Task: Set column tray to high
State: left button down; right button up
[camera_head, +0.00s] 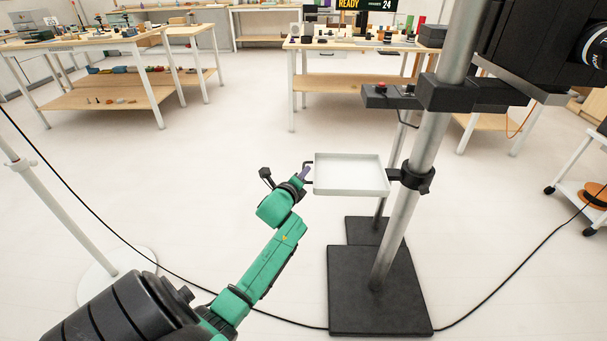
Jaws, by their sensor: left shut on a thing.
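The column tray (350,174) is a shallow, empty white tray at the middle of the head view. A black clamp (412,177) joins its right side to a grey metal column (424,150), low on the column. My green left arm reaches up from the bottom, and my left gripper (307,174) is at the tray's left edge, shut on the tray there. The fingertips are small and their exact contact is hard to make out. My right gripper is not in view.
The column stands on a black base plate (378,290). Higher up, a black bracket (460,93) and a dark camera-like device (540,45) are mounted. A white stand (45,185) is at left. Black cables cross the floor. Work tables stand behind.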

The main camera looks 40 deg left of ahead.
pick_arm(q)
notch_tip(320, 180, up, 19)
jog(key=p, duration=1.7)
jog(key=shift+w+a, duration=0.1)
jog(key=c, duration=1.2)
grip_release()
jog(key=shift+f, duration=0.2)
